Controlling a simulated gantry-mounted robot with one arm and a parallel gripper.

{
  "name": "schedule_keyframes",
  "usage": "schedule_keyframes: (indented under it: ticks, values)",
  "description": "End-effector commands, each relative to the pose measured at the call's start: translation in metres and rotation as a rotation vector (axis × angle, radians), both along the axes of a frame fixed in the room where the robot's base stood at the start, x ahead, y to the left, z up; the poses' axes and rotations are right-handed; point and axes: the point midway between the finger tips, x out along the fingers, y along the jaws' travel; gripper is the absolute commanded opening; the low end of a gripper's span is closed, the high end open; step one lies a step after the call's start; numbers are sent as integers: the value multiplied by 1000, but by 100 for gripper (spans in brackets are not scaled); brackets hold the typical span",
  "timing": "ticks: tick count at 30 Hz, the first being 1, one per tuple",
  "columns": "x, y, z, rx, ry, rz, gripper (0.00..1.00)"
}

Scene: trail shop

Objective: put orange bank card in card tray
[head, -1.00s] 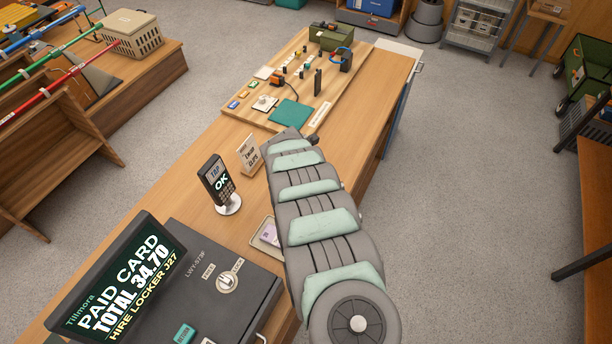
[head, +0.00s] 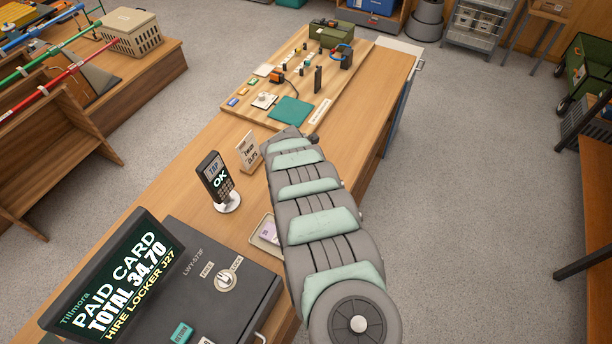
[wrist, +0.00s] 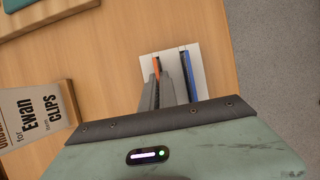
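In the wrist view a white card tray (wrist: 194,48) lies on the wooden counter, with two dark slots. The orange bank card (wrist: 156,66) shows as a thin edge-on strip at the left slot. A blue card (wrist: 187,75) stands edge-on in the right slot. My gripper (wrist: 161,78) is over the tray, its fingers close together around the orange card's near end, which they hide. The card's lower edge is at the slot, but how deep it sits cannot be told. In the head view my arm hides the gripper, card and tray.
A folded paper sign (wrist: 38,118) stands left of the gripper. In the head view a card terminal (head: 217,180) reading OK, a small dish (head: 265,240) and a dark till (head: 215,285) are nearby. A board of small goods (head: 300,85) lies beyond.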

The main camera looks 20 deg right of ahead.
Motion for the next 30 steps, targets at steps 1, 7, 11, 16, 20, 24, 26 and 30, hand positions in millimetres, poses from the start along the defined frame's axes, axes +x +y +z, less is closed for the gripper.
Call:
schedule_keyframes:
  ticks: [1,7,11,16,20,24,26,30]
  values:
    - [0,0,0,0,0,0,0]
    - [0,0,0,0,0,0,6]
    - [0,0,0,0,0,0,16]
    - [0,0,0,0,0,0,28]
    - [0,0,0,0,0,0,28]
    - [0,0,1,0,0,0,28]
    - [0,1,2,0,0,1,28]
    - [-1,4,11,0,-1,3,28]
